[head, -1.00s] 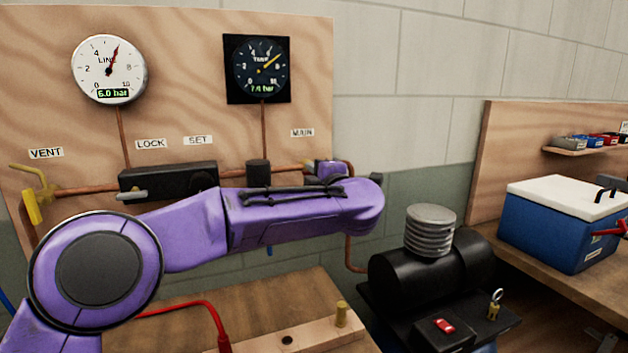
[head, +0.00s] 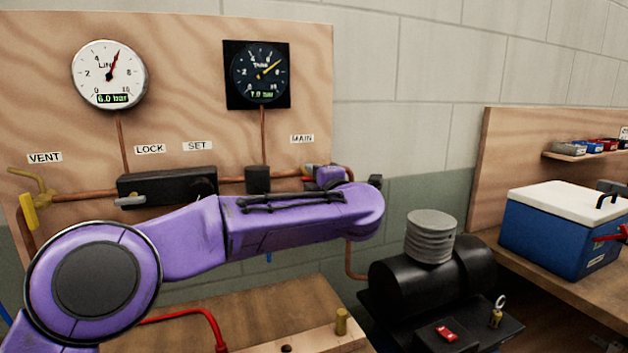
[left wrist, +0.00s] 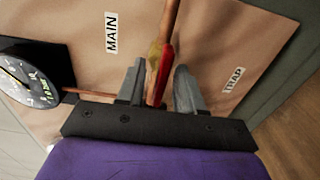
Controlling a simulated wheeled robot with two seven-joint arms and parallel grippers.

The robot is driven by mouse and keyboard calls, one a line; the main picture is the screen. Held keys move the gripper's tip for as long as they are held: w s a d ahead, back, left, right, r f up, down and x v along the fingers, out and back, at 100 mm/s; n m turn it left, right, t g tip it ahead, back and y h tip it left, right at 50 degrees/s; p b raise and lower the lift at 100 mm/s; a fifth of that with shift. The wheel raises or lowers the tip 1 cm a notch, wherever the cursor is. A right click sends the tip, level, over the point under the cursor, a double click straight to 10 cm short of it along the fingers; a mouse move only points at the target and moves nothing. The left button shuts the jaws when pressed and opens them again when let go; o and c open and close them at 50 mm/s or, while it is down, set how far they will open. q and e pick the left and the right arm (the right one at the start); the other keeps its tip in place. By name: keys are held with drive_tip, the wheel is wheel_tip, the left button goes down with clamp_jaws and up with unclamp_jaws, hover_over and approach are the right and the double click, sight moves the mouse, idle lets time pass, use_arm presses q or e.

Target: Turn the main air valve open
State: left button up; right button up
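The main air valve's red handle (left wrist: 164,72) and brass body (left wrist: 154,54) show in the left wrist view below the MAIN label (head: 302,139). In the head view the valve is mostly hidden behind my purple left arm. My left gripper (left wrist: 160,70) has its two grey fingers on either side of the red handle. Gaps show between fingers and handle, so it looks open around the handle. The handle appears roughly in line with the copper pipe. My right gripper is not in view.
The line gauge (head: 110,75) reads 6.0 bar, with the tank gauge (head: 260,74) beside it. A black regulator block (head: 167,187) and yellow vent handle (head: 28,211) sit left. A black compressor (head: 430,265) and blue cooler (head: 560,230) stand right.

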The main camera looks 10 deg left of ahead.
use_arm(q)
drive_tip(key=b+v, duration=0.2)
drive_tip(key=v, duration=0.8)
drive_tip(key=shift+s+b, duration=0.25)
drive_tip(key=shift+b, duration=0.05)
drive_tip(key=shift+d, duration=0.2)
